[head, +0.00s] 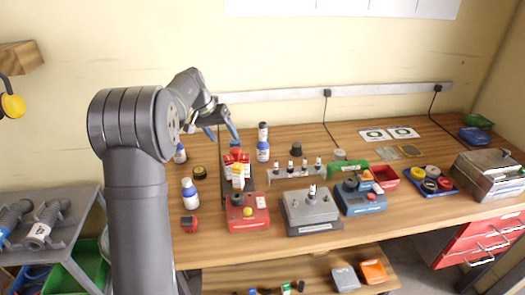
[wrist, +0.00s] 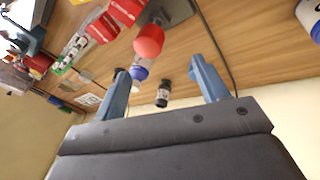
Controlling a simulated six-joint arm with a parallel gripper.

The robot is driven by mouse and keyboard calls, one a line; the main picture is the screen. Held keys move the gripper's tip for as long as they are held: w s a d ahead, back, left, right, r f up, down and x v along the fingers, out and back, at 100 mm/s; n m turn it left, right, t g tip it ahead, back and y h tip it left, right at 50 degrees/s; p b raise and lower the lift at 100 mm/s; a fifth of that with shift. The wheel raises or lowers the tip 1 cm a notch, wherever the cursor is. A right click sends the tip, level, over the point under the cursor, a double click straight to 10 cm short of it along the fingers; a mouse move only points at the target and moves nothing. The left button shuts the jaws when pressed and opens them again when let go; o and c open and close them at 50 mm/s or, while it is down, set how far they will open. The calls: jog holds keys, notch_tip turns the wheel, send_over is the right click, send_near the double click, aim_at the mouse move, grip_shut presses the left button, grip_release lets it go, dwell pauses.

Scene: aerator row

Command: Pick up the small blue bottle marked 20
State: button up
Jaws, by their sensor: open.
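My gripper (head: 220,131) is open and empty, raised above the back left of the bench. Its two blue fingers also show in the wrist view (wrist: 158,70). Several small blue-and-white bottles stand on the bench: one (head: 262,151) right of my gripper, one (head: 180,154) to its left, and one (head: 190,194) nearer the front left. No number is readable on any, so I cannot tell which is marked 20. In the wrist view, a blue-and-white bottle (wrist: 140,72) shows between the fingers, and another (wrist: 310,17) is cut off at the upper right.
A red device (head: 247,212), a grey device (head: 311,210) and a rack of small vials (head: 297,172) stand in front and right. A red-topped object (wrist: 149,40) shows near the fingers.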

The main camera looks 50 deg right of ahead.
jog(key=s+d+r+m+t, duration=0.2)
jog(key=s+d+r+m, duration=0.25)
jog(key=d, duration=0.25)
send_near(260, 143)
jog(key=shift+h, duration=0.3)
jog(key=x, duration=0.7)
jog(key=shift+w+a, duration=0.15)
jog(key=shift+w, duration=0.1)
jog(key=x, duration=0.5)
jog(key=shift+s+a+f, duration=0.1)
jog(key=shift+s+f, duration=0.1)
jog(key=shift+s, duration=0.15)
jog(key=c, duration=1.1)
jog(key=shift+r, duration=0.15)
